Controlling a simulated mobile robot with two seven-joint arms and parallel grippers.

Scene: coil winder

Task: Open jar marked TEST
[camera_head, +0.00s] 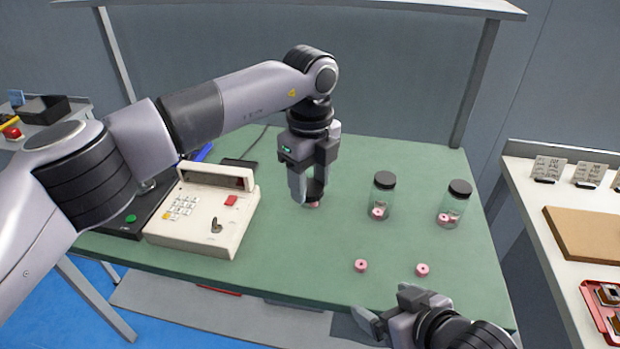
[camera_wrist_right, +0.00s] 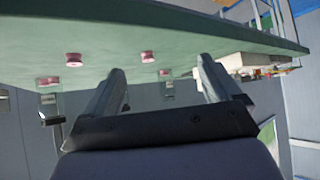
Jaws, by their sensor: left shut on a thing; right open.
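Two clear jars with black lids stand upright on the green table: a left one (camera_head: 383,197) and a right one (camera_head: 452,206). Both lids are on, and pink spools show inside. No TEST marking can be read on either. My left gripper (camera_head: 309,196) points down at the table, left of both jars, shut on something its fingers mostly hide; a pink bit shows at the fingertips. My right gripper (camera_head: 388,308) is open and empty at the table's front edge, below the jars in the picture. Its spread fingers also show in the right wrist view (camera_wrist_right: 160,88).
Two loose pink spools, one left (camera_head: 361,265) and one right (camera_head: 422,270), lie in front of the jars. A cream keypad machine (camera_head: 205,210) stands at left. A side table (camera_head: 530,195) at right holds a brown board (camera_head: 585,235) and red tray (camera_head: 596,305).

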